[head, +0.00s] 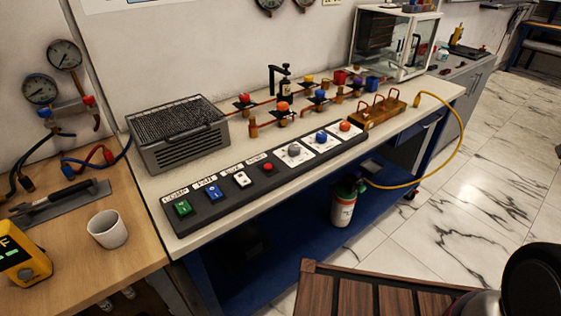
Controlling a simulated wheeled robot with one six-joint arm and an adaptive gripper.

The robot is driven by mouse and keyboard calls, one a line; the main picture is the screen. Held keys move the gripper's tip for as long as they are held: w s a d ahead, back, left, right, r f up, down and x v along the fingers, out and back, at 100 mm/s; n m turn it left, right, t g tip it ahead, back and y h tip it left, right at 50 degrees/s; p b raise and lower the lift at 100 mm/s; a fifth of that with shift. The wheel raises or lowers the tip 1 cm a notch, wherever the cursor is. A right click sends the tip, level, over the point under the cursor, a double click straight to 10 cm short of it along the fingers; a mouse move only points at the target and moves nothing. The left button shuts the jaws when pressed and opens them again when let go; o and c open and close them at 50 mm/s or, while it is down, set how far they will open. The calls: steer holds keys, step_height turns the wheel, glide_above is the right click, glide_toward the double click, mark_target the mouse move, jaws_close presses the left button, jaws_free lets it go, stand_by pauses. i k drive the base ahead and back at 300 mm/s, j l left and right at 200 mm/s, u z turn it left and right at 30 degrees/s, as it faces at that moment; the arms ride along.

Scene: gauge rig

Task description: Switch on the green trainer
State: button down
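A long dark control panel (262,184) lies along the front edge of the light bench. At its left end is a green rocker switch (183,208) under a small white label too small to read surely. A blue rocker switch (214,192) and a white rocker switch (242,179) sit to its right, each with its own label. I cannot tell which way the green switch is tipped. My gripper is not in view; a dark rounded part at the bottom right seems to belong to my arm.
A red button (268,167) and several knobs are farther right on the panel. A grey grilled box (178,132) stands behind it. A white cup (107,229) and a yellow meter (22,256) are on the wooden table left. A yellow hose (460,128) loops off the bench's right end.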

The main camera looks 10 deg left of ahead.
mark_target(183, 208)
steer(key=j+u, duration=0.15)
steer(key=u, duration=2.05)
